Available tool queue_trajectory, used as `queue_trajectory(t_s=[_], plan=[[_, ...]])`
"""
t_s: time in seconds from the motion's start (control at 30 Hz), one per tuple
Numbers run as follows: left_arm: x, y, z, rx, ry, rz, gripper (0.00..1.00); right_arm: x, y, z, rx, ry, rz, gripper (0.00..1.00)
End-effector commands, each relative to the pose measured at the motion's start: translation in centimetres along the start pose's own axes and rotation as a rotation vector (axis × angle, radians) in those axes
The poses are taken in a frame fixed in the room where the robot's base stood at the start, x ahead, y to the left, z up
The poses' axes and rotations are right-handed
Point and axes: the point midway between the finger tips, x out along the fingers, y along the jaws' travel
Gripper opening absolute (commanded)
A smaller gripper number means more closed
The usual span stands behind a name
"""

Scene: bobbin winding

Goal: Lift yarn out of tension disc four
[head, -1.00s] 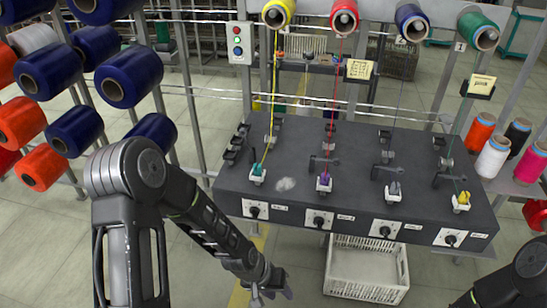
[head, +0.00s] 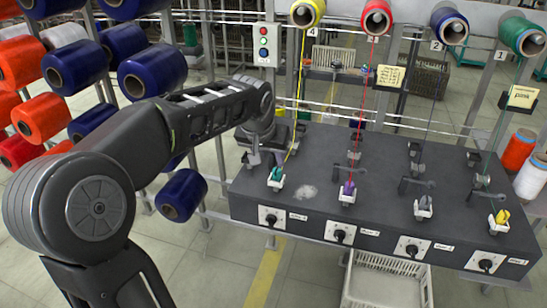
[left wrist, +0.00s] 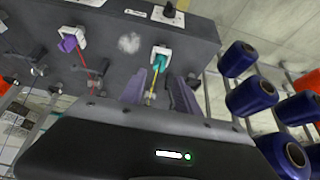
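The yellow yarn (head: 298,108) runs down from the yellow cone (head: 306,12) at the position marked 4 to a teal piece (head: 275,176) in a white holder at the left front of the dark machine box. My left gripper (head: 268,160) is low over the left end of the box, just behind the teal piece. In the left wrist view its two fingers (left wrist: 161,93) are apart, with the yellow yarn (left wrist: 150,97) between them and the teal piece (left wrist: 160,56) just beyond. Tension disc four is hidden by my gripper. My right gripper is out of view.
Red (head: 358,110), dark and green yarns run to the other stations on the box (head: 330,205). Navy and orange spools (head: 152,71) crowd the left. A white crate (head: 388,285) stands below the box. Thin rails pass behind it.

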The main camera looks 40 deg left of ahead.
Motion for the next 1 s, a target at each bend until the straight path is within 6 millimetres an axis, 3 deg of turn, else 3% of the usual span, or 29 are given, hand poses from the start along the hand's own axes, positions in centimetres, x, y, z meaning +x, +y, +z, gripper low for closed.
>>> queue_trajectory(t_s=[0.27,0.7,1.0], plan=[[1.3,0.1,0.1,0.0,-0.001,0.001,0.38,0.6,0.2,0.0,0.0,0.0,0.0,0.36],[6.7,0.1,0.2,0.001,-0.002,0.002,0.38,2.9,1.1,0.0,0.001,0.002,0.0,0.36],[8.9,0.1,0.1,0.0,0.0,0.002,0.38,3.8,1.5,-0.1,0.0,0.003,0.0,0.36]])
